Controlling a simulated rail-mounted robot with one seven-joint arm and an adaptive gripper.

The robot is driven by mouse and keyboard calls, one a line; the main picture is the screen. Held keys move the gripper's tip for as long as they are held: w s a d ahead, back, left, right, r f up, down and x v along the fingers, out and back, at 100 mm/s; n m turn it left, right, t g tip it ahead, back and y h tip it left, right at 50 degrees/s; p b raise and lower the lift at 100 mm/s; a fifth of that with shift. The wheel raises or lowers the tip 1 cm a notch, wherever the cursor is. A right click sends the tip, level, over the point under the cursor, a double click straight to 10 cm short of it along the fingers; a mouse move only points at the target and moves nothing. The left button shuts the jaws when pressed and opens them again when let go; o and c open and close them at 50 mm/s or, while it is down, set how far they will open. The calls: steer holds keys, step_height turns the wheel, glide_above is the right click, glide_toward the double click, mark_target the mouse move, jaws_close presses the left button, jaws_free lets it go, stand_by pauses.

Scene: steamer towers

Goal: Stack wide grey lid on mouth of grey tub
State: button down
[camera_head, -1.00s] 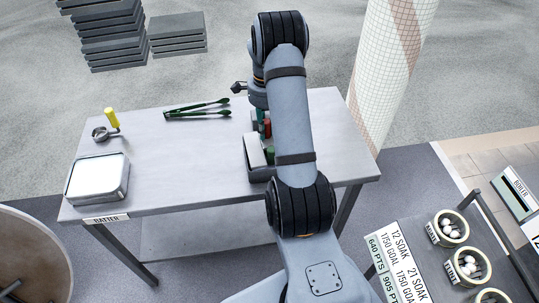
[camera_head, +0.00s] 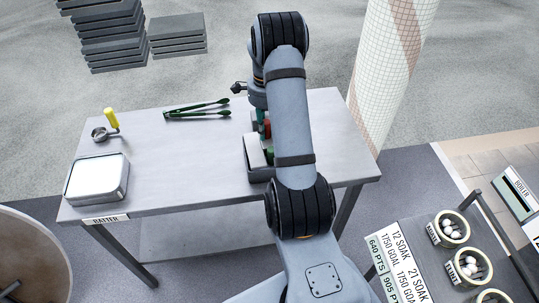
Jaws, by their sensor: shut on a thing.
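A shallow grey metal tub (camera_head: 124,186) with a pale, flat white top surface sits at the table's front left, above the BATTER label. My gripper (camera_head: 263,128) is at the right half of the table, mostly hidden behind my own arm. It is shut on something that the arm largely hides. At the gripper is a grey box-like piece (camera_head: 250,170) with a pale top, its right side covered by my arm. Small red and green bits show beside it. I cannot tell whether this piece is the wide grey lid, or whether it touches the table.
Green tongs (camera_head: 197,110) lie at the table's back. A small metal cup with a yellow handle (camera_head: 112,118) stands at the back left. The table's middle (camera_head: 180,160) is clear. A tiled column (camera_head: 385,70) rises behind right; a rack with bowls (camera_head: 452,230) stands at front right.

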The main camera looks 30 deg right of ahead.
steer(key=shift+f, duration=0.3)
stand_by(0.4)
steer(key=c, duration=1.4)
jaws_free()
steer(key=shift+c, duration=0.2)
steer(key=shift+r, duration=0.1)
step_height(320, 180, up, 12)
steer(key=shift+w+f, duration=0.1)
steer(key=shift+w, duration=0.05)
